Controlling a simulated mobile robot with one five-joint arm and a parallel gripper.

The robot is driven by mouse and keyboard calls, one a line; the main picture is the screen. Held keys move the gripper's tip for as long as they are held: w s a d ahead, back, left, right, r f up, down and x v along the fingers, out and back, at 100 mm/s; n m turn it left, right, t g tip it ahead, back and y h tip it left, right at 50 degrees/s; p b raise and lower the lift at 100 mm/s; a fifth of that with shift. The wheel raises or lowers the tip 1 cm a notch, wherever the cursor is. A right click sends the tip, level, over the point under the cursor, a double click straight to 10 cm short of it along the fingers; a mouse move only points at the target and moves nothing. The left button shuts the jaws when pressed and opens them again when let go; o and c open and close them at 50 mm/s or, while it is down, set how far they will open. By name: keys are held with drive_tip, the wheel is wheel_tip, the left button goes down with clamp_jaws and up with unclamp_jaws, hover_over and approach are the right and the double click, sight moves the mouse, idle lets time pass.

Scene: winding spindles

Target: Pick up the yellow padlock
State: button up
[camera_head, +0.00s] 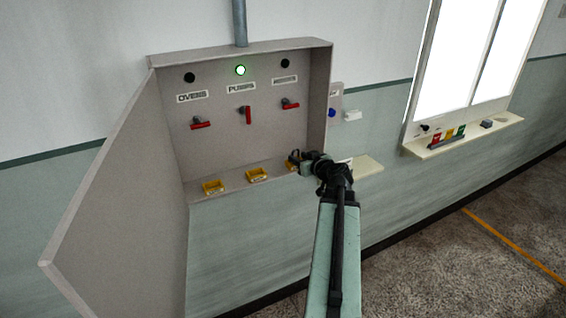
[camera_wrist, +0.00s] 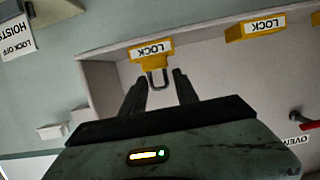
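Several yellow padlocks sit along the bottom ledge of an open grey wall cabinet. In the head view there are a left padlock (camera_head: 213,188), a middle padlock (camera_head: 257,174) and a right padlock (camera_head: 291,163), the last mostly hidden by my gripper (camera_head: 303,158). In the wrist view a yellow padlock (camera_wrist: 149,51) marked LOCK has its grey shackle pointing towards me. My gripper (camera_wrist: 158,80) is open, with its dark fingertips on either side of the shackle. Gaps show between shackle and fingers. Another padlock (camera_wrist: 262,28) lies to its right there.
The grey cabinet (camera_head: 235,90) has its door (camera_head: 115,190) swung open at the left. Red handles (camera_head: 202,125) and a lit green lamp (camera_head: 240,70) are on its back panel. A cream shelf (camera_head: 367,166) stands just right of my gripper. A windowsill (camera_head: 480,135) is farther right.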

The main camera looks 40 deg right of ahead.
drive_tip(key=shift+o, duration=0.6)
drive_tip(key=shift+s+d, duration=0.25)
drive_tip(key=shift+s, duration=0.05)
drive_tip(key=o, duration=0.5)
drive_tip(key=shift+a, duration=0.2)
drive_tip(key=shift+w+d+f+b, duration=0.2)
drive_tip(key=shift+w+d, duration=0.1)
drive_tip(key=shift+w, duration=0.15)
drive_tip(key=shift+w+d+f+b, duration=0.2)
drive_tip(key=shift+w+d, duration=0.1)
drive_tip(key=shift+w, duration=0.15)
drive_tip(key=shift+w+f, duration=0.1)
drive_tip(key=shift+w, duration=0.35)
drive_tip(key=b+x, duration=0.2)
drive_tip(key=x, duration=0.3)
drive_tip(key=shift+f, duration=0.1)
drive_tip(key=shift+a, duration=0.1)
